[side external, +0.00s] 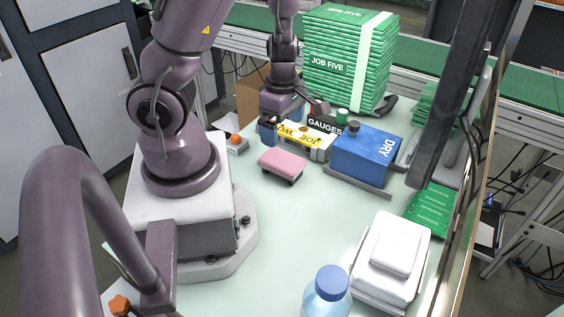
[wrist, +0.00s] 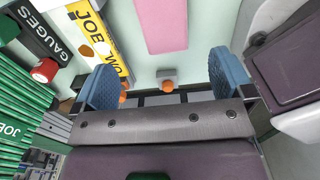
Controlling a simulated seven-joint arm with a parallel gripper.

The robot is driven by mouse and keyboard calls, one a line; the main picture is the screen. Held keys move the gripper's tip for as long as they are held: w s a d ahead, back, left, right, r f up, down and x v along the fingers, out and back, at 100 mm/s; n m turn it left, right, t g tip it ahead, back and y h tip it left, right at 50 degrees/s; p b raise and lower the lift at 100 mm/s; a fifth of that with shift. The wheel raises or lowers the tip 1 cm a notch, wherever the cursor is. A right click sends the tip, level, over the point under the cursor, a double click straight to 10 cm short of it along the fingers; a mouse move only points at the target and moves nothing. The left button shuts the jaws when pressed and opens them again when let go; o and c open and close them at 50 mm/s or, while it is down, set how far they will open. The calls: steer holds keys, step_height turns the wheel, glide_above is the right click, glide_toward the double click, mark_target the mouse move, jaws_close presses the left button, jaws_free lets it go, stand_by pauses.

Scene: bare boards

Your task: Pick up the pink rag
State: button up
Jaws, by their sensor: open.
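The pink rag (side external: 283,162) looks like a thick folded block. It lies on the pale tabletop in the middle of the side view, with small dark parts showing under its front edge. In the wrist view the rag (wrist: 164,22) is at the top, beyond the fingertips and cut off by the frame edge. My gripper (side external: 290,122) is behind and above the rag in the side view, apart from it. Its blue-padded fingers (wrist: 167,80) are spread wide with nothing held between them.
A yellow-labelled box (side external: 301,138), a GAUGES box (side external: 325,124) and a blue DRY box (side external: 366,154) stand close by the gripper. Green packs (side external: 345,75) are stacked behind. A bottle (side external: 327,292) and white packs (side external: 388,252) stand in front. The table's middle is clear.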

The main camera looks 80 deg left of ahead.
mark_target(282, 159)
steer(key=shift+f, duration=1.85)
steer(key=shift+s+d+f, duration=0.1)
steer(key=shift+f, duration=0.65)
steer(key=shift+s+d+f, duration=0.1)
steer(key=shift+f, duration=0.6)
steer(key=shift+w+f, duration=0.1)
steer(key=shift+f, duration=1)
steer(key=c, duration=1)
steer(key=shift+r, duration=0.15)
steer(key=shift+r, duration=4.9)
